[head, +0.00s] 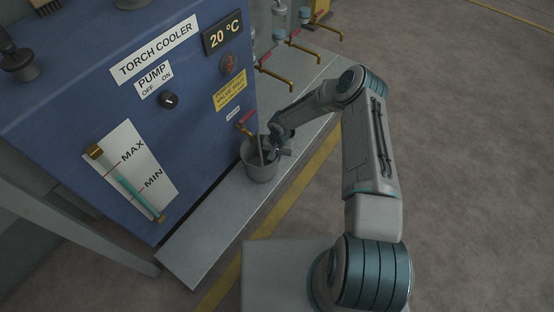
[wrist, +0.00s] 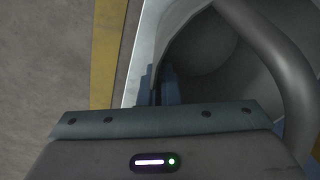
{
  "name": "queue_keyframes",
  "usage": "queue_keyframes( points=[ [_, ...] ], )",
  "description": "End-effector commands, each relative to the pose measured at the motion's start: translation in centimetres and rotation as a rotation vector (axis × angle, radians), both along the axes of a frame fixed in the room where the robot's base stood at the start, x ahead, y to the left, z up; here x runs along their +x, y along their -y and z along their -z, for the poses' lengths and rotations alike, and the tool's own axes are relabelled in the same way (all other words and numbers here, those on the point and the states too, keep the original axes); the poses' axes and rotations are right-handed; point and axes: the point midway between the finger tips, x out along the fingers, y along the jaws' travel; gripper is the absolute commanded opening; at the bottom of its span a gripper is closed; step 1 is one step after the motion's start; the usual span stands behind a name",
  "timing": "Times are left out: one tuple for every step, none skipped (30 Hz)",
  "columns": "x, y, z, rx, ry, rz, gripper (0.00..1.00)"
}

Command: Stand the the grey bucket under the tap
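The grey bucket (head: 259,172) is upright at the foot of the blue cooler, over the grey ledge; I cannot tell whether its base touches the ledge. The brass tap (head: 244,128) with a red handle is on the cooler front, just above the bucket's mouth. Its spout end is hard to make out. My gripper (head: 276,146) is at the bucket's right rim. In the wrist view the fingers (wrist: 160,86) are close together, with the bucket's wall (wrist: 178,28) running between them. The bucket's thick curved handle (wrist: 280,50) crosses its mouth at right.
The blue cooler (head: 70,110) has a pump switch and a level gauge (head: 130,170). More brass taps (head: 276,76) stick out over the ledge (head: 207,236) farther back. A yellow floor line (head: 285,192) runs beside the ledge; the floor at right is clear.

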Motion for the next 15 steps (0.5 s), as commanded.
queue_keyframes(
  points=[
    [0.09,-0.02,1.11,0.004,0.002,0.003,0.00],
    [0.13,-0.03,1.29,0.003,0.003,0.004,0.00],
    [0.15,-0.05,1.37,0.003,0.003,0.003,0.00],
    [0.16,-0.06,1.34,0.003,0.004,0.002,0.00],
    [0.16,-0.05,1.26,0.002,0.004,0.002,0.00],
    [0.17,-0.05,1.19,0.002,0.005,0.001,0.00],
    [0.16,-0.05,1.18,0.002,0.005,0.001,0.00],
    [0.15,-0.04,1.18,0.002,0.005,0.001,0.00],
    [0.15,-0.04,1.18,0.002,0.005,0.001,0.00],
    [0.15,-0.04,1.22,0.002,0.004,0.001,0.00],
    [0.13,-0.04,1.31,0.002,0.004,0.001,0.00],
    [0.13,-0.04,1.48,0.002,0.004,0.001,0.00],
    [0.13,-0.04,1.61,0.002,0.004,0.001,0.00],
    [0.10,-0.01,1.63,0.001,0.003,0.001,0.06],
    [0.10,0.00,1.52,0.001,0.003,0.001,0.17]
  ],
)
